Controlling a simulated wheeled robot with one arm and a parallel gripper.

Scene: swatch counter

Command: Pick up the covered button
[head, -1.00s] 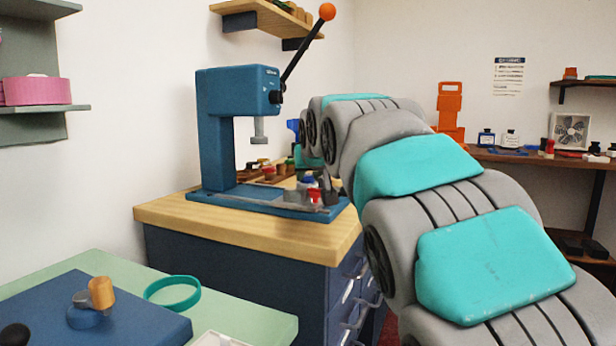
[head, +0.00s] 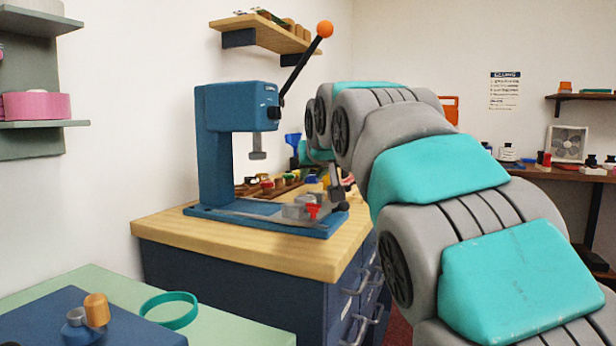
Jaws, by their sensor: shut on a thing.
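My gripper (head: 337,192) is small in the view, at the end of my arm, over the right end of the blue press's base (head: 215,212). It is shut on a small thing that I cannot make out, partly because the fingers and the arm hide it. I cannot clearly identify the covered button. A small red piece (head: 312,210) and grey round metal parts (head: 297,209) are on the press base, just left of the gripper.
The blue press (head: 215,140) stands on a wood-topped cabinet (head: 165,230), its orange-knobbed lever raised. Several small coloured items line the back of the cabinet top. A green table (head: 240,325) at front left holds a teal ring (head: 170,322) and a blue mat (head: 140,335).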

